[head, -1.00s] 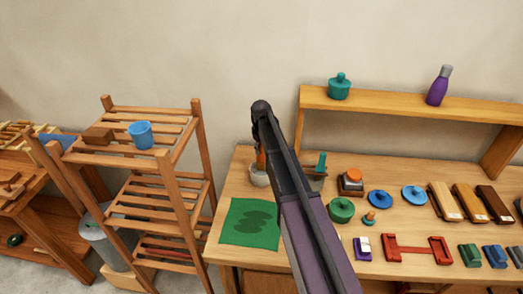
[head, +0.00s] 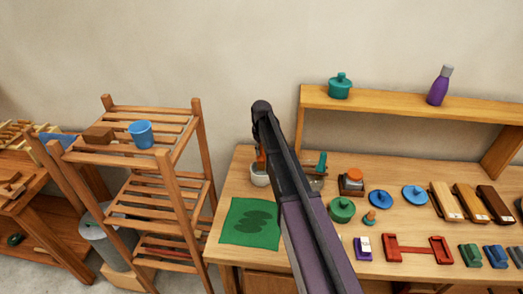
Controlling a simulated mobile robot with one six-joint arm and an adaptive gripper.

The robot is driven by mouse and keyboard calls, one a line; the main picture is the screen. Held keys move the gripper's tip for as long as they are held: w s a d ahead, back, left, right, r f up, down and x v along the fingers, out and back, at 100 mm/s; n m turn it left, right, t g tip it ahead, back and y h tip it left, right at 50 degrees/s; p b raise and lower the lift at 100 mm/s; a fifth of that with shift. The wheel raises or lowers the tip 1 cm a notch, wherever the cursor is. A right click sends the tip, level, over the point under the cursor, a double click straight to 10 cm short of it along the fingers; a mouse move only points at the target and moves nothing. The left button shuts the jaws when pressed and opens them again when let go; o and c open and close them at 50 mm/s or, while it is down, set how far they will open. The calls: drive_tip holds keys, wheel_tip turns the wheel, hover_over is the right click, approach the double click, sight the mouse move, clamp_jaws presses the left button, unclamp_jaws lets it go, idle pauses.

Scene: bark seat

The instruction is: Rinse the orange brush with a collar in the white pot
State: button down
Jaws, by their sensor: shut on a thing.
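The white pot (head: 259,180) stands on the bench, just behind the green cloth and left of my arm. The orange brush (head: 260,160) shows as a small orange piece above the pot's rim; its lower end is hidden and its collar cannot be made out. My gripper (head: 260,149) is at the top of the brush, over the pot, and is shut on it. My own arm covers most of the gripper and the right side of the brush, so the fingers are hard to see.
A green cloth (head: 250,223) lies in front of the pot. Right of my arm are a green-handled tool (head: 320,163), a green lidded pot (head: 341,210), blue discs and several blocks. A slatted wooden rack with a blue cup (head: 141,134) stands left.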

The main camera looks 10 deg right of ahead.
drive_tip(key=shift+f+b, duration=0.35)
idle(0.5)
idle(1.3)
drive_tip(key=shift+r+p, duration=3.5)
drive_tip(key=shift+f, duration=0.1)
